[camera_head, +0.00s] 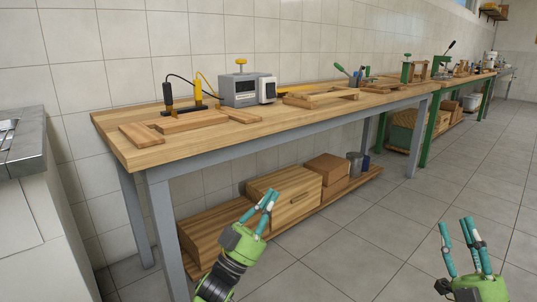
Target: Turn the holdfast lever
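A small green stand with a dark, slanted lever (449,47) is on the far wooden bench. It is too small to tell for certain whether this is the holdfast lever. My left gripper (267,196), green with teal fingers, is in front of the near bench at lower-shelf height in the picture. Its fingers look apart and hold nothing. My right gripper (456,224) is at the lower right over the grey floor, with its fingers spread and empty. Neither gripper touches a bench.
The near bench (150,155) carries wooden pieces, a grey device (246,90) with a yellow knob, and green-handled tools (341,68). A grey-topped counter (18,150) stands at left. Floor (370,235) on the right is clear.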

